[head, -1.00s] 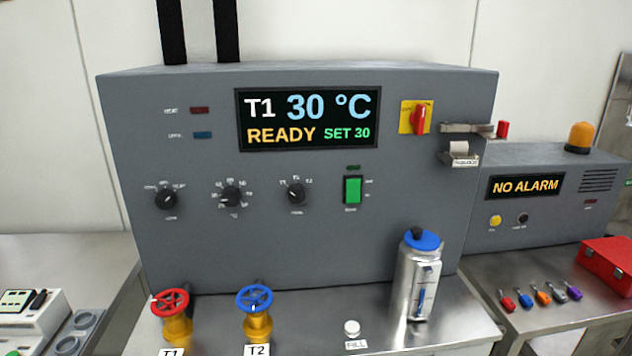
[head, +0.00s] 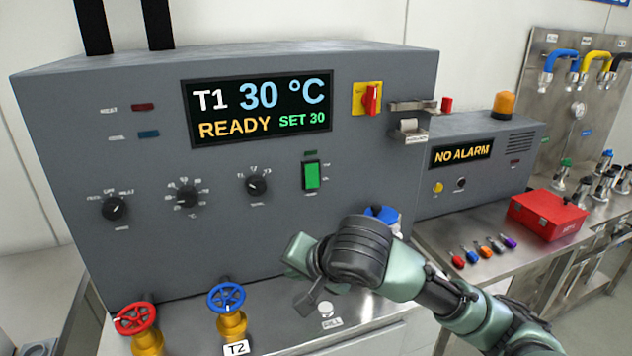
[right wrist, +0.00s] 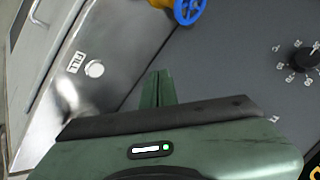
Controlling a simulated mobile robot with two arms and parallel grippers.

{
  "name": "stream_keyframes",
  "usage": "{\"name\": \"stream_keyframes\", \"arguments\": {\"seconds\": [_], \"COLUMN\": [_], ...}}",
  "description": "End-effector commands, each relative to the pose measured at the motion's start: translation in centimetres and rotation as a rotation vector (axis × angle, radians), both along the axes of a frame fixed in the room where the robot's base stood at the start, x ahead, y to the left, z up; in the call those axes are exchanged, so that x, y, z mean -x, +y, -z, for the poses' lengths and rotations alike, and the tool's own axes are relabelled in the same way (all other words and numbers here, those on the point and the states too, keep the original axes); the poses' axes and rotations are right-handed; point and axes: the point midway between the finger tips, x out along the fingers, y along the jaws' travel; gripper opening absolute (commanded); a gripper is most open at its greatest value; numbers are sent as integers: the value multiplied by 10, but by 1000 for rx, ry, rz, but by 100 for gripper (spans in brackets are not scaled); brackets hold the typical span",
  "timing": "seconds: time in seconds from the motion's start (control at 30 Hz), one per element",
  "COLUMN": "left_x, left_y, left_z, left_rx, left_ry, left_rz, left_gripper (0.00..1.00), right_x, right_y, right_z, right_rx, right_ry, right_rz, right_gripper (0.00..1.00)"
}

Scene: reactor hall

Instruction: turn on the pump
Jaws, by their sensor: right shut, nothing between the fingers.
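The front panel carries a green rocker switch (head: 311,175) with a small dark green lamp (head: 311,154) just above it. Its label is too small to read, so I cannot tell for sure that it is the pump switch. My right gripper (head: 296,254) is below the rocker in the head view, in front of the panel and apart from the rocker. Its fingers are shut and empty, and they also show in the right wrist view (right wrist: 157,90). The rocker is not in the right wrist view. My left gripper is in neither view.
A display (head: 260,108) reads T1 30 °C, READY, SET 30. Black knobs (head: 187,197) sit left of the rocker. A red valve (head: 136,319) and a blue valve (head: 227,298) stand below. A red switch (head: 371,98) sits upper right.

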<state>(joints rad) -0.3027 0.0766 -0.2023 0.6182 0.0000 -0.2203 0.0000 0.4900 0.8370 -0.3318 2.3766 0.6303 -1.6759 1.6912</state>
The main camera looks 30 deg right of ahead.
Motion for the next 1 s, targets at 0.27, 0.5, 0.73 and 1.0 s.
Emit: {"name": "stream_keyframes", "arguments": {"seconds": [0.27, 0.5, 0.73, 1.0], "left_x": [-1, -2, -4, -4], "left_y": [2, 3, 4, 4], "left_z": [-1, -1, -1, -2], "left_rx": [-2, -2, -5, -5], "left_ry": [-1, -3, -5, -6], "left_rz": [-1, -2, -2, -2], "left_gripper": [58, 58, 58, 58], "right_x": [-3, 10, 12, 9], "right_y": [-60, -87, -90, -90], "right_z": [-118, -163, -168, -166], "right_rx": [-276, -441, -469, -467], "right_ry": [-145, -215, -222, -222], "right_rz": [429, 630, 659, 658], "right_gripper": [0, 0, 0, 0]}}
